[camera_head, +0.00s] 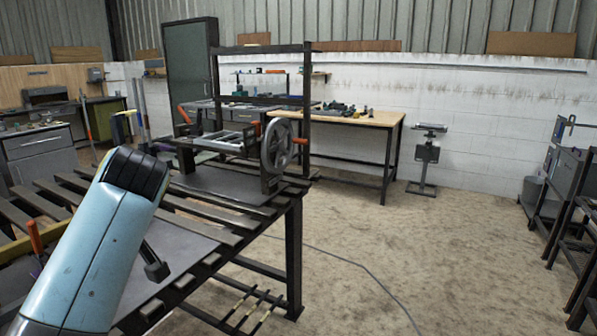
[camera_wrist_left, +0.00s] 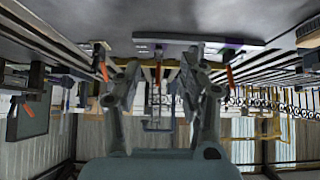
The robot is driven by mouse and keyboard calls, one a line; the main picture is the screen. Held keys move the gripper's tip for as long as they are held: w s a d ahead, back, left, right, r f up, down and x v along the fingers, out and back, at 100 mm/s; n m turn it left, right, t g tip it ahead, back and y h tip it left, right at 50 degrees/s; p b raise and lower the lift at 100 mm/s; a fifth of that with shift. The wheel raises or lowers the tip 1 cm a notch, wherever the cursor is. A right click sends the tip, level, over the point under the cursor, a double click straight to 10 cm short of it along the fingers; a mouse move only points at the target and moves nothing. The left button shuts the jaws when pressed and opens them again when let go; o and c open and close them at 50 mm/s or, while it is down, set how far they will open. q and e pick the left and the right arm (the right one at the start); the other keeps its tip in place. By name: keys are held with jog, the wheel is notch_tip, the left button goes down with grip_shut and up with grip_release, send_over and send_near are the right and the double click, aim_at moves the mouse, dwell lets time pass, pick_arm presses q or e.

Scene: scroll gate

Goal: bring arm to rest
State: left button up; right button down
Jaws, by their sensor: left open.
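My left arm (camera_head: 95,235) comes in from the lower left in the head view and rises over the near edge of the slatted metal bench (camera_head: 218,237). Its gripper is mostly hidden there behind the arm. In the left wrist view, which looks upside down, both fingers of my left gripper (camera_wrist_left: 160,85) show. They stand wide apart, with nothing held between them. The bench slats run along the top of that view. My right gripper is in neither view.
A fixture with a handwheel (camera_head: 278,146) stands at the bench's far end. An orange-handled tool (camera_head: 35,238) is near the arm. A wooden-topped workbench (camera_head: 365,117) and a stand (camera_head: 426,160) are at the back wall. The floor right of the bench is largely open.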

pick_arm(q)
jog(key=s+f+m+g+h+b, duration=0.1)
jog(key=s+f+m+b, duration=0.15)
jog(key=s+f, duration=0.75)
jog(key=s+a+f+m+g+b, duration=0.1)
jog(key=s+f+g+b, duration=0.15)
jog(key=f, duration=1.35)
jog(key=s+f+m+g+h+b, duration=0.15)
jog(key=s+f+b, duration=0.25)
jog(key=s+f, duration=0.65)
jog(key=s+d+f+m+t+h+b, duration=0.1)
jog(key=s+f+m+h+b, duration=0.3)
jog(key=s+f, duration=2.2)
jog(key=d+m, duration=0.1)
jog(key=m, duration=0.3)
jog(key=shift+s+d+t, duration=0.15)
jog(key=shift+s+t, duration=0.15)
jog(key=shift+t, duration=0.1)
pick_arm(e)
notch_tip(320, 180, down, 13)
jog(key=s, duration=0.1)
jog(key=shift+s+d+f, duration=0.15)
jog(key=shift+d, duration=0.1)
pick_arm(q)
jog(key=shift+f, duration=0.1)
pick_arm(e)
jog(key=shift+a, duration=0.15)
